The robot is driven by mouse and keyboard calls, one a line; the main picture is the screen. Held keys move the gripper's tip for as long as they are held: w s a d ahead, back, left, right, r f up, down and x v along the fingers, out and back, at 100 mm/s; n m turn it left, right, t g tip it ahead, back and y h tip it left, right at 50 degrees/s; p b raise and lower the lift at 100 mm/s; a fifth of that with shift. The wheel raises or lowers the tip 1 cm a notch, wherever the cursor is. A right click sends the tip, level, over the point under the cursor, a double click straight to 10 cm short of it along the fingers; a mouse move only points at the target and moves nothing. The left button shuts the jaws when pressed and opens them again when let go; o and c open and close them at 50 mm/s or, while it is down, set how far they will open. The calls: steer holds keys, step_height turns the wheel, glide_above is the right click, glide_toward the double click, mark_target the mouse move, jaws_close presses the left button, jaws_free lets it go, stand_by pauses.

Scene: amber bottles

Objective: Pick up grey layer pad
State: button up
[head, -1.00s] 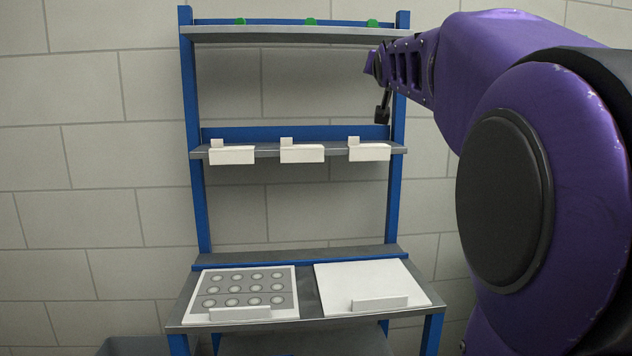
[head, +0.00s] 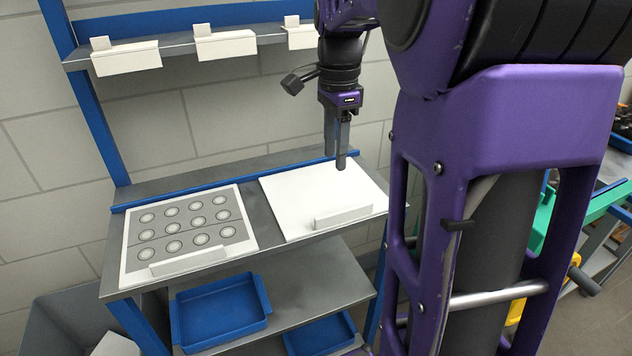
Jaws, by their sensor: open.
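A flat grey sheet with rows of pale round marks (head: 180,233) lies on the left white board (head: 133,262) on the bench; it is the only grey pad-like thing I can make out, and I cannot tell for certain that it is the layer pad. My gripper (head: 341,160) points down over the back right part of the plain right white board (head: 300,205). It is open, seen nearly edge-on, with nothing visible between its fingers. It is to the right of the grey sheet and apart from it.
The bench (head: 258,222) has a white label block at the front of each board. Blue trays (head: 220,308) sit on the shelf below. A shelf with white labels (head: 180,52) is above. A grey bin (head: 65,310) stands at lower left; a green-edged bench (head: 592,208) is at right.

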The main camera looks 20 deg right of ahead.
mark_target(333, 213)
step_height(333, 213, down, 16)
steer(key=b, duration=0.2)
steer(key=shift+b, duration=0.35)
steer(key=shift+c, duration=0.3)
jaws_close()
